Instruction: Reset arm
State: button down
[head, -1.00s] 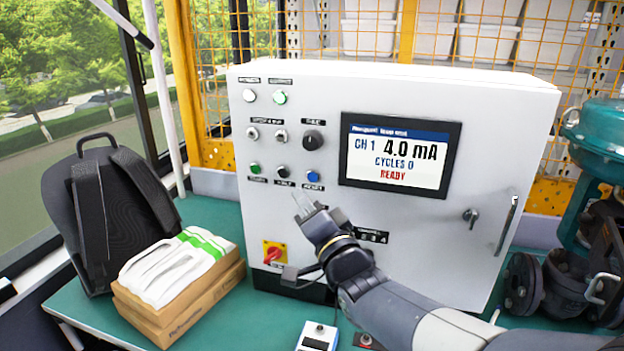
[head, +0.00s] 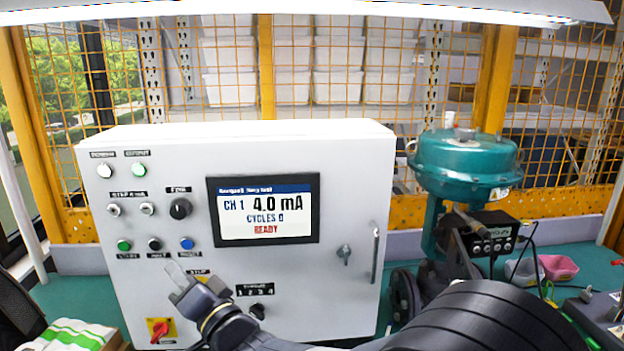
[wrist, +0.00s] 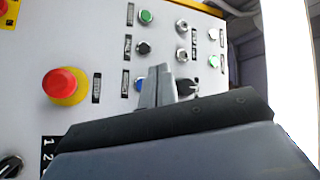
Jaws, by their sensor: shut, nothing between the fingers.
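My gripper (head: 175,273) is shut and empty. It is in front of the lower left part of the white control panel (head: 345,190), just below the row of push buttons. In the wrist view my gripper (wrist: 157,75) overlaps the blue button (wrist: 138,85) and the black knob (wrist: 187,86). I cannot tell whether the fingertips touch the panel. The screen (head: 264,210) reads CH 1 4.0 mA, CYCLES 0, READY. A red mushroom button (wrist: 66,86) on a yellow ring shows in the wrist view.
A teal valve actuator (head: 463,160) stands right of the panel, with a black positioner box (head: 490,240) on it. A red rotary switch (head: 160,330) is low on the panel. A yellow mesh fence is behind.

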jog(key=shift+s+d+b, duration=0.15)
jog(key=shift+s+b, duration=0.1)
jog(key=shift+s, duration=0.7)
jog(key=shift+s+d+b, duration=0.1)
jog(key=shift+s+b, duration=0.15)
jog(key=shift+s, duration=0.65)
jog(key=shift+w, duration=0.15)
jog(key=w, duration=0.5)
jog(key=shift+a+f+b, duration=0.25)
jog(key=shift+a+b, duration=0.05)
jog(key=shift+w+b, duration=0.15)
jog(key=shift+b, duration=0.25)
